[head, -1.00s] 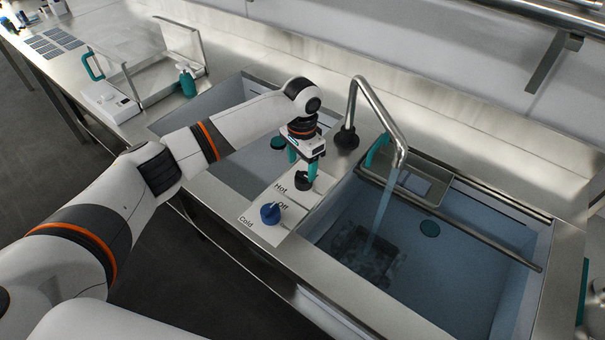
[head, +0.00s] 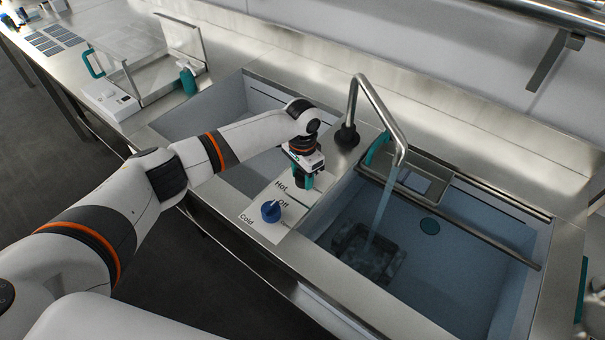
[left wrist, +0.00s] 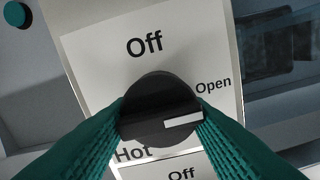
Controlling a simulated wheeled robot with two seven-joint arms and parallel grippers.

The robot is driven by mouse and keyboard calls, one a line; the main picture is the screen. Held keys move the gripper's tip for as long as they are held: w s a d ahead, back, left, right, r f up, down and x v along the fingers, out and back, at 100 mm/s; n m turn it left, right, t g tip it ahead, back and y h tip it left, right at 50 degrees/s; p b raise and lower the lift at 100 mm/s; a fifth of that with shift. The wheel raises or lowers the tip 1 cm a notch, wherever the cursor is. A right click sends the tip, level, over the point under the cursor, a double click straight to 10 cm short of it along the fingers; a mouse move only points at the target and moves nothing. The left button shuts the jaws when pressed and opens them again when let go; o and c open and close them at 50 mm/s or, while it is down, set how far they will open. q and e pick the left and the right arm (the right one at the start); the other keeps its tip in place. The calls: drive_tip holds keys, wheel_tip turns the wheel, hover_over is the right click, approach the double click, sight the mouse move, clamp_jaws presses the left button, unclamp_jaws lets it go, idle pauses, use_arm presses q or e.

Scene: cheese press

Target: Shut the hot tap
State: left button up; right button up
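The hot tap's black knob (left wrist: 160,118) sits on a white label plate (left wrist: 100,60). A white mark on the knob points right, on the side of the printed word Open; the word Off is above the knob. My left gripper (head: 303,180) is down over this knob and hides most of it in the head view. In the left wrist view its teal fingers (left wrist: 161,112) flank the knob, one on each side, with no clear gap; I cannot tell whether they press on it. Water (head: 380,208) runs from the spout (head: 378,105). My right gripper is not in view.
The blue cold knob (head: 270,211) stands close in front of my left gripper. The water falls into the right-hand sink (head: 470,275), where a dark object lies. A metal rail (head: 485,232) crosses that sink.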

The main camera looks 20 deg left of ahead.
use_arm(q)
drive_tip(key=shift+d+r+n+p, duration=0.1)
drive_tip(key=shift+r+n+p, duration=0.15)
drive_tip(key=shift+n+p, duration=0.55)
drive_tip(key=n+p, duration=0.5)
drive_tip(key=p, duration=0.2)
drive_tip(key=shift+d+n, duration=0.1)
drive_tip(key=shift+n, duration=0.2)
drive_tip(key=shift+d+n+p, duration=0.1)
drive_tip(key=shift+n+p, duration=0.65)
drive_tip(key=shift+n, duration=0.05)
drive_tip(key=n+p, duration=0.2)
drive_tip(key=n, duration=0.2)
drive_tip(key=shift+n+p, duration=0.3)
drive_tip(key=shift+p, duration=0.05)
drive_tip(key=shift+w+f+n+p, duration=0.15)
drive_tip(key=shift+n+p, duration=0.6)
drive_tip(key=shift+n, duration=1.45)
drive_tip(key=o, duration=1)
drive_tip(key=shift+c, duration=0.2)
